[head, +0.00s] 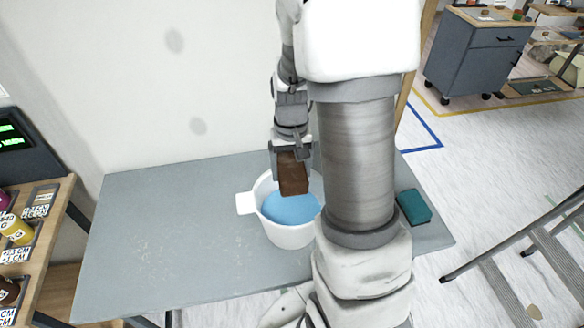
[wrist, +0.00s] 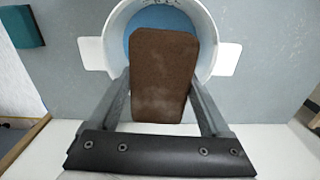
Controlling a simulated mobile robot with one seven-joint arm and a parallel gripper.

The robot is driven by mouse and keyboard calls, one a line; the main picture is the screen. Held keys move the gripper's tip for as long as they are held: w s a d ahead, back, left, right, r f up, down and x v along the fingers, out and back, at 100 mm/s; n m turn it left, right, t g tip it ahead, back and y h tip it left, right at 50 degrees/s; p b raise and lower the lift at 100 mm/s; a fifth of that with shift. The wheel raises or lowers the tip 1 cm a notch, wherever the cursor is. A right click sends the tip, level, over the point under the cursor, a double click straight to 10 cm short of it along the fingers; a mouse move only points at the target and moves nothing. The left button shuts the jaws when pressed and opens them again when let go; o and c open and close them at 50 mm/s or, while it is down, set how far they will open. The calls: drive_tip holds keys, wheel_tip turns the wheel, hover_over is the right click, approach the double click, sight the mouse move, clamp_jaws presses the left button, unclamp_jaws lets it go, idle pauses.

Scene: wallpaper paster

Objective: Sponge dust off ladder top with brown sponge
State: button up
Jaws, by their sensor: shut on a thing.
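My gripper (head: 291,152) is shut on the brown sponge (head: 293,174). It holds the sponge over a white bucket (head: 287,238) of blue liquid (head: 290,208). In the wrist view the brown sponge (wrist: 162,75) sits between the two fingers of my gripper (wrist: 160,100), with a pale dusty patch on its face. The bucket (wrist: 205,20) shows behind it. Part of a ladder (head: 520,262) stands on the floor at the right edge of the head view. A tan spot (head: 534,312) shows on one of its treads. The ladder's top is out of view.
The bucket stands on a grey table (head: 150,235). A teal sponge (head: 413,207) lies at the table's right end, partly near my arm. A shelf with labelled jars (head: 18,232) stands at the left. A grey cabinet (head: 478,55) is at the back right. The table's left half is clear.

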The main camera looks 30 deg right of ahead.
wheel_tip(320, 180, down, 13)
drive_tip(key=b, duration=0.9)
drive_tip(key=shift+b, duration=0.35)
drive_tip(key=shift+f, duration=1.4)
drive_tip(key=shift+a, duration=0.1)
